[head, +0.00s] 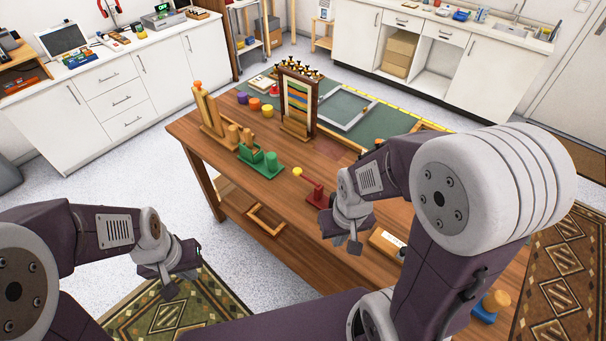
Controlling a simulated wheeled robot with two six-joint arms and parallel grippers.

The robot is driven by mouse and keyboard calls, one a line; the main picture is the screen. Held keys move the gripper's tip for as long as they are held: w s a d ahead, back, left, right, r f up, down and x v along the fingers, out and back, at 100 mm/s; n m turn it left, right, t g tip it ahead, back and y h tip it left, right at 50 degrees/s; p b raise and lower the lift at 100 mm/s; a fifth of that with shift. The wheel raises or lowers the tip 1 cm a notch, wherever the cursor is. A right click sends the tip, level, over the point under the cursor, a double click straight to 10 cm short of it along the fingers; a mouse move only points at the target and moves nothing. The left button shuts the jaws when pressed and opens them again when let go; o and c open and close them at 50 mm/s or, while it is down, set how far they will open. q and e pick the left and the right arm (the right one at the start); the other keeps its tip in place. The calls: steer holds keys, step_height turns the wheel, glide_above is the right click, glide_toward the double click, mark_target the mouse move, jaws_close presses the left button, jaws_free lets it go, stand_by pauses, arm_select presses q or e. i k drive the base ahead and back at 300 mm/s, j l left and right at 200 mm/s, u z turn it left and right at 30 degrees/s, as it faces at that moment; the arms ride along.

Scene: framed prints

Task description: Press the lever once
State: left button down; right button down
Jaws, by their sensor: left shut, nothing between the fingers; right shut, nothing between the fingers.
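What looks like the lever is a small red device (317,194) with a yellow knob (297,171), on the wooden table near its front edge. The knob points up and to the left, and part of the red base is hidden behind my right gripper. My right gripper (346,246) is shut and empty, pointing down just to the right of and in front of the red device, apart from the knob. My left gripper (180,283) is shut and empty, low at the left, off the table and over the patterned rug.
A blue-based knob (491,305) sits at the right front.

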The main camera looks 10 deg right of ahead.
mark_target(297, 172)
steer(key=i+j+z, duration=0.35)
steer(key=j, duration=0.3)
steer(key=i+j+z, duration=0.4)
steer(key=j, duration=0.4)
steer(key=i, duration=0.1)
